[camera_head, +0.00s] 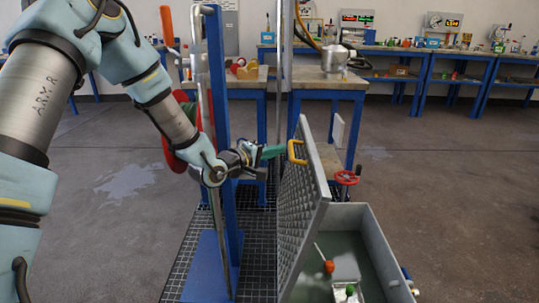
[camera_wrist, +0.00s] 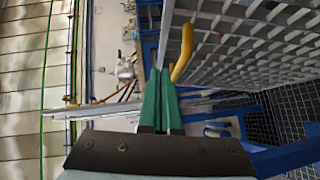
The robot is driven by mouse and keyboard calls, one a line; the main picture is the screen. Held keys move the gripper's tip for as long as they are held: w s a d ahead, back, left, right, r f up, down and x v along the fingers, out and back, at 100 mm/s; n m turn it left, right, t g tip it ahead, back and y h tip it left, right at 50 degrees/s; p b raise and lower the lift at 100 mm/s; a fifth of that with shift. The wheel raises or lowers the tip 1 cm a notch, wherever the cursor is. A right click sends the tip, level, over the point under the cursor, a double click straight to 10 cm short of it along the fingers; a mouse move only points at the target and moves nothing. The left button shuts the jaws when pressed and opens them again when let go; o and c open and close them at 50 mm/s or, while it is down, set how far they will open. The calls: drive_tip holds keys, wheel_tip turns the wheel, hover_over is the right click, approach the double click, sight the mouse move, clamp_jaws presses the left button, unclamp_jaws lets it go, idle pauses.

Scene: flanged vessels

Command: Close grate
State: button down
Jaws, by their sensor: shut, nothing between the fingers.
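The grate (camera_head: 301,205) is a grey perforated lid. It stands raised and tilted at the left side of a grey open box (camera_head: 376,238). A yellow handle (camera_head: 296,152) is near its upper edge. My gripper (camera_head: 277,150) is just left of the handle, on the perforated face's side, with its green fingers shut and empty. In the wrist view the green fingers (camera_wrist: 160,78) lie together, the yellow handle (camera_wrist: 183,52) is just to their right, and the grate (camera_wrist: 245,50) fills the upper right. I cannot tell whether the fingers touch the handle.
In the box lie an orange-red-ended tool (camera_head: 328,266) and a green item (camera_head: 350,290). A red valve wheel (camera_head: 346,177) is behind it. A blue post (camera_head: 220,130) stands left of the grate. Workbenches (camera_head: 440,52) line the back wall. The floor to the right is clear.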

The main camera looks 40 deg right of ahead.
sight(309, 147)
drive_tip(key=d, duration=0.4)
drive_tip(key=s+d+f, duration=0.1)
drive_tip(key=d, duration=0.1)
drive_tip(key=shift+s+d+f, duration=0.2)
drive_tip(key=shift+s+d, duration=0.3)
drive_tip(key=shift+d, duration=0.15)
drive_tip(key=shift+s+d, duration=0.1)
